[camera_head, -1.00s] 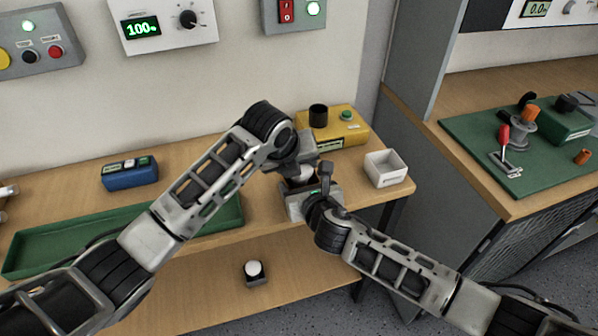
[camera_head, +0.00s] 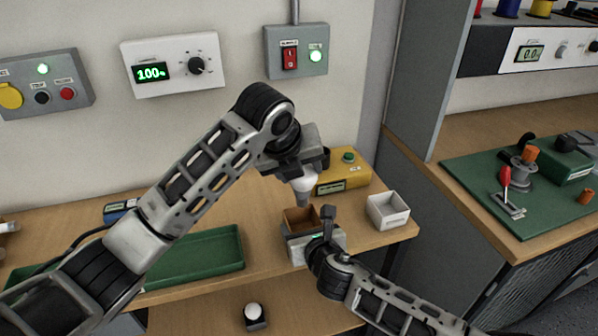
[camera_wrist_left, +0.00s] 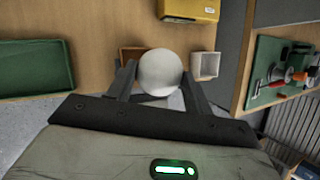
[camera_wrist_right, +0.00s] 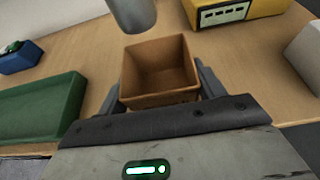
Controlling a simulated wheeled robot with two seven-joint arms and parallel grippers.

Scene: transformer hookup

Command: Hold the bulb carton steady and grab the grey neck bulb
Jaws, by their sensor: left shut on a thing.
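A white round bulb with a grey neck (camera_head: 305,187) is in my left gripper (camera_head: 301,172), raised above the bulb carton with its neck down. The left wrist view shows the white globe (camera_wrist_left: 160,72) between the two fingers. The open, brown bulb carton (camera_head: 301,218) stands upright on the bench and looks empty in the right wrist view (camera_wrist_right: 160,68). My right gripper (camera_wrist_right: 160,95) has one finger on each side of the carton, close against its walls. The grey neck (camera_wrist_right: 133,12) hangs above the carton in that view.
A white open box (camera_head: 388,212) stands right of the carton. A yellow device (camera_head: 343,175) is behind it. A green tray (camera_head: 195,258) lies to the left, with a blue device (camera_head: 117,210) behind. Another bulb-like object (camera_head: 254,315) sits on the lower shelf.

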